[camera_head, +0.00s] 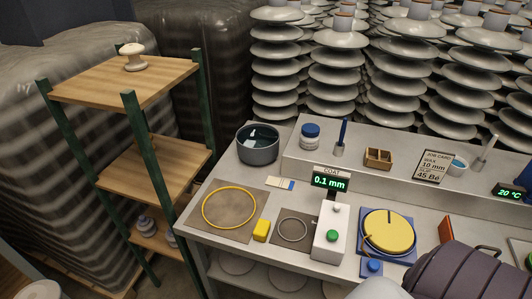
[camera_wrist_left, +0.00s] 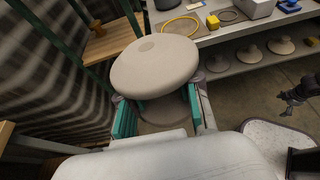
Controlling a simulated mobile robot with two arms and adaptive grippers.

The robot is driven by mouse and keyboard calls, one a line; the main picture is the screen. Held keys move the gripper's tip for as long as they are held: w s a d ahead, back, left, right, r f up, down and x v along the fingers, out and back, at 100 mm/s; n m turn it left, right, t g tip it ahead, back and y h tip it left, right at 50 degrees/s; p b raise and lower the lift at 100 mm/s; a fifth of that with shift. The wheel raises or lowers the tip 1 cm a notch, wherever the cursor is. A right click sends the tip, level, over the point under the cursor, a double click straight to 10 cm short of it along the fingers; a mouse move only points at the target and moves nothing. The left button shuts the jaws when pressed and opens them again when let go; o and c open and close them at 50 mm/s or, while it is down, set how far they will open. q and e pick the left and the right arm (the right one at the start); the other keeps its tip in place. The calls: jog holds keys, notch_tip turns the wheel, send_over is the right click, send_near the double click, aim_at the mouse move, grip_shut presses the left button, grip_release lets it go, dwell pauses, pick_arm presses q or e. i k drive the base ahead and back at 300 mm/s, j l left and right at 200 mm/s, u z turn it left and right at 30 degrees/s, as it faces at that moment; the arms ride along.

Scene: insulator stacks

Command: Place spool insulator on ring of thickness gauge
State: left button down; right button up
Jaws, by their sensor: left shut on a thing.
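In the left wrist view my left gripper (camera_wrist_left: 160,116) has its teal fingers on either side of a pale beige spool insulator (camera_wrist_left: 155,65), shut on it. Its broad round flange faces the camera and hides its neck. My left gripper is not clearly visible in the head view. The thickness gauge (camera_head: 331,236) is a white box with a green 0.1 mm display.
A yellow ring (camera_head: 256,207) lies on a larger mat, with a yellow block (camera_head: 262,230) beside it. A dark bowl (camera_head: 258,150) and a blue turntable with a yellow disc (camera_head: 389,230) are nearby. A green-posted rack (camera_head: 75,92) carries a pale knob-shaped insulator (camera_head: 133,59).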

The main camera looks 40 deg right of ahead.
aim_at(294, 231)
jog(key=k+l, duration=0.15)
jog(key=l, duration=0.2)
jog(key=k+l, duration=0.15)
jog(key=l, duration=0.15)
jog(key=k+l, duration=0.15)
jog(key=l, duration=0.2)
jog(key=k+l, duration=0.15)
jog(key=l, duration=0.2)
jog(key=k+l, duration=0.15)
jog(key=l, duration=0.15)
jog(key=i+l, duration=0.2)
jog(key=l, duration=0.05)
